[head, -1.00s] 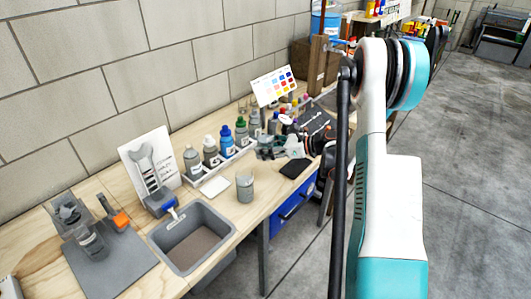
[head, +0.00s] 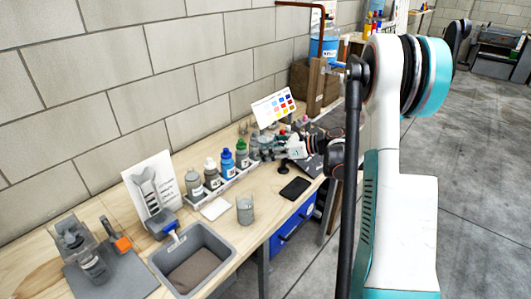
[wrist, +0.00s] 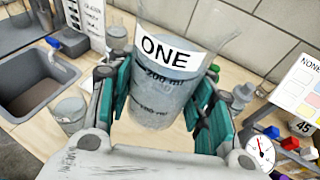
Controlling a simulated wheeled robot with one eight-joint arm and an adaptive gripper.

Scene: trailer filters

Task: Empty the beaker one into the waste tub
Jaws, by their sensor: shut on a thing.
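My gripper (wrist: 160,98) is shut on a clear beaker labelled ONE (wrist: 168,48), with its teal-padded fingers on both sides of it. In the wrist view the beaker holds grey-blue liquid, and its graduation marks show. In the head view my gripper (head: 285,147) is over the bench behind the phone; the beaker is hard to make out there. The grey tub (head: 228,262), which appears to be the waste tub, is set at the bench front, left of my gripper, with a brownish bottom. It also shows in the wrist view (wrist: 62,72). My gripper is apart from it.
Another beaker (head: 245,212) with grey contents stands between the tub and the dark phone (head: 294,188). Several bottles (head: 211,172) stand in a rack behind. A colour chart (head: 273,107) stands behind my gripper.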

